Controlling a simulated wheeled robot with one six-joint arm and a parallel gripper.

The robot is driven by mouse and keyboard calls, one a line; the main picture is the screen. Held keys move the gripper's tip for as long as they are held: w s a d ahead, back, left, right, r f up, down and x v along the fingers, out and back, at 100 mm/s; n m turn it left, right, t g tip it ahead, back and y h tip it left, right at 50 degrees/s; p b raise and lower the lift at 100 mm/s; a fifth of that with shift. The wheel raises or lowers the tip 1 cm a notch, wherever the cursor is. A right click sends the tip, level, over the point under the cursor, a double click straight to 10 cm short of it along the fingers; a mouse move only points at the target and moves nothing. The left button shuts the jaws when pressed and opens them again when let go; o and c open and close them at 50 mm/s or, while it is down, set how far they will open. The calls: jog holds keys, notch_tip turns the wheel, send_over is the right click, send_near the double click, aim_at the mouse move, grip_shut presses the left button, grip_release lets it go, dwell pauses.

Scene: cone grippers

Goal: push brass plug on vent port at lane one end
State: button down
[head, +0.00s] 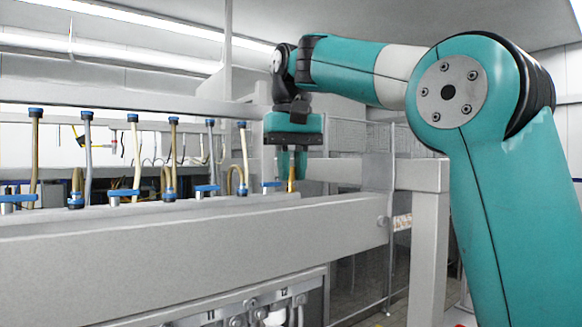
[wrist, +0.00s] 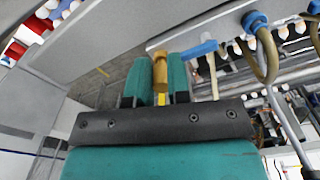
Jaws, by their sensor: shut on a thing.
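The brass plug (head: 291,180) is a small gold-coloured piece between the two teal fingers of my gripper (head: 292,174), at the right end of the grey rail. In the wrist view the plug (wrist: 160,72) stands between the fingertips of my gripper (wrist: 158,66), which is shut on it. A blue-handled valve (wrist: 199,49) is just right of the plug there; it also shows beside the fingers in the head view (head: 272,184). The vent port is not clearly visible. I cannot tell whether the plug touches it.
The long grey rail (head: 190,240) runs across the front, carrying several blue valves and hoses with blue caps (head: 174,119). A grey post (head: 430,250) stands right of the rail's end. A hose loop (wrist: 268,55) hangs right of my gripper in the wrist view.

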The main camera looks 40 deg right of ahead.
jog(key=c, duration=1)
grip_release()
jog(key=shift+f, duration=0.1)
notch_tip(320, 180, up, 8)
jog(key=p, duration=0.2)
jog(key=shift+s+f, duration=0.15)
jog(key=shift+f, duration=0.05)
